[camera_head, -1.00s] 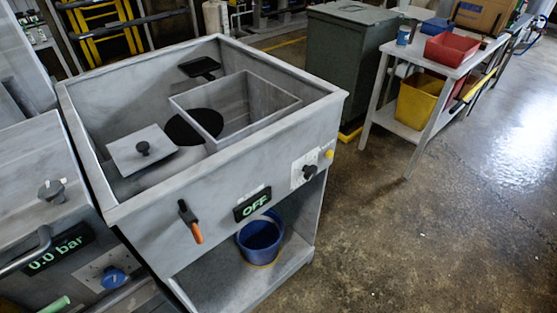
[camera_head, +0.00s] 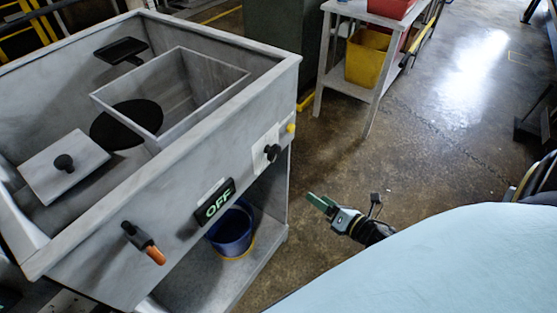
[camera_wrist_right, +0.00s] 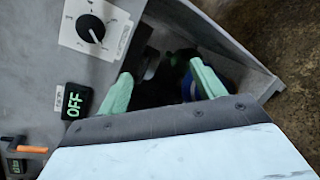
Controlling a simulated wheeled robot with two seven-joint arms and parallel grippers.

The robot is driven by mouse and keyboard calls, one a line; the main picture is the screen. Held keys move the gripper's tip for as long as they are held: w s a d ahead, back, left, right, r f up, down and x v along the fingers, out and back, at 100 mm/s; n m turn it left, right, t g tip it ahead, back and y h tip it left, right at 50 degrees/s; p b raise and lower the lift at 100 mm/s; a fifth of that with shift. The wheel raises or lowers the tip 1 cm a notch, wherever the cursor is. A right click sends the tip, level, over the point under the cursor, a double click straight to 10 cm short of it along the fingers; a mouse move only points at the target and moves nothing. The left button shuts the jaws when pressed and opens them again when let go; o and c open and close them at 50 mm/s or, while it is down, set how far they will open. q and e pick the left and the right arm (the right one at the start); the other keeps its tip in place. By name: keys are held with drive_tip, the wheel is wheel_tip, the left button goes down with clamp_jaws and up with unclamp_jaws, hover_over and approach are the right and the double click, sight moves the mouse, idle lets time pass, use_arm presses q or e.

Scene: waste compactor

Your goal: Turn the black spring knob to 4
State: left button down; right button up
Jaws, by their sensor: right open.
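The black knob (camera_head: 272,152) sits on a white dial plate at the right end of the machine's front panel. In the right wrist view the black knob (camera_wrist_right: 90,28) is at the upper left, on its marked white plate; the markings are too small to read. My right gripper (camera_head: 318,201) is to the right of the machine, apart from the knob. Its green fingers (camera_wrist_right: 163,82) are spread and empty in the right wrist view, with the knob to their left. My left gripper is not in view.
The panel also has a green OFF display (camera_head: 216,202), an orange-tipped lever (camera_head: 145,243) and a yellow button (camera_head: 291,128). A blue bucket (camera_head: 231,232) stands on the shelf below. A bench (camera_head: 345,9) with bins stands behind.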

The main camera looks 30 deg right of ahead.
sight(276, 154)
wheel_tip(276, 154, up, 10)
drive_tip(key=w+n+t+y, duration=0.1)
drive_tip(key=n+y, duration=0.3)
drive_tip(key=n, duration=0.8)
drive_tip(key=x, duration=0.8)
drive_tip(key=a+x, duration=0.1)
drive_tip(key=x, duration=0.3)
drive_tip(key=shift+w+r, duration=0.1)
drive_tip(key=shift+r, duration=0.05)
drive_tip(key=shift+w+a, duration=0.25)
drive_tip(key=shift+w, duration=0.15)
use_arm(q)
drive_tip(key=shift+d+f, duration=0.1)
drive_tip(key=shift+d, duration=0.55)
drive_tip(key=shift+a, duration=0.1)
use_arm(e)
drive_tip(key=shift+y, duration=0.3)
drive_tip(key=c, duration=1)
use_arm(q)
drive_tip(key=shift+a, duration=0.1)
use_arm(e)
drive_tip(key=shift+m, duration=0.3)
